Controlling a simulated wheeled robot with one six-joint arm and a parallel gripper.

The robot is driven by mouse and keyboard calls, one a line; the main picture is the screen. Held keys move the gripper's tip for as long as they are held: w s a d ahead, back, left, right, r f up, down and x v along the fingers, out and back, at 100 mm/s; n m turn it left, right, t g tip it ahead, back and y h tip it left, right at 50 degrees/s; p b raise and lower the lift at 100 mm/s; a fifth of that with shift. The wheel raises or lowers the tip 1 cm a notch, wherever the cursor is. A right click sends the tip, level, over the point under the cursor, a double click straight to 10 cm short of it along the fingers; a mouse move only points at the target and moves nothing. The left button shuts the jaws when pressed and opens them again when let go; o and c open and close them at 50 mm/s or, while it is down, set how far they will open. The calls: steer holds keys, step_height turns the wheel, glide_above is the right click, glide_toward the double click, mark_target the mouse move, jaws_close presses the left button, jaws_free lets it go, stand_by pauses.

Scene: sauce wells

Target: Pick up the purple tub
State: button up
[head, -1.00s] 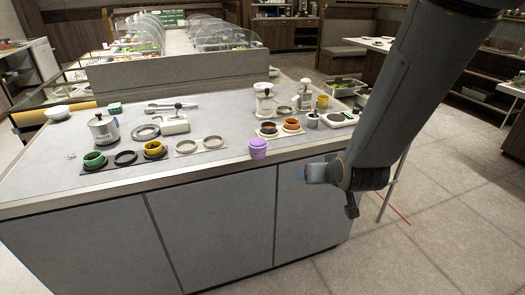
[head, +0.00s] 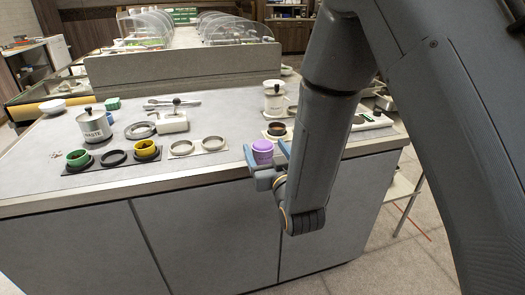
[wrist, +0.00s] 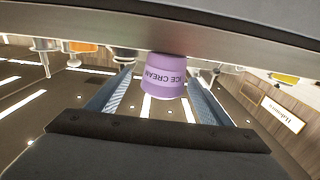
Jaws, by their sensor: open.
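The purple tub (head: 263,151) stands at the front edge of the grey counter. In the wrist view the tub (wrist: 164,76) shows the words "ICE CREAM" and appears upside down in the picture, between the two finger tips. My gripper (head: 265,160) is open at the counter's front edge, with one finger on each side of the tub in the head view. The wrist view shows the open fingers of the gripper (wrist: 160,95) with gaps between them and the tub.
A dark tray (head: 100,166) with a green cup (head: 78,158) and a yellow cup (head: 146,150) lies left on the counter. Two empty rings (head: 212,143) sit left of the tub. A black-and-white holder (head: 276,130) is just behind it.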

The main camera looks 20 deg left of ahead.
steer(key=p+x, duration=0.1)
steer(key=x, duration=0.4)
steer(key=shift+a+r, duration=0.1)
steer(key=shift+a, duration=0.15)
steer(key=c, duration=1.1)
steer(key=shift+r, duration=0.1)
steer(key=shift+c, duration=0.2)
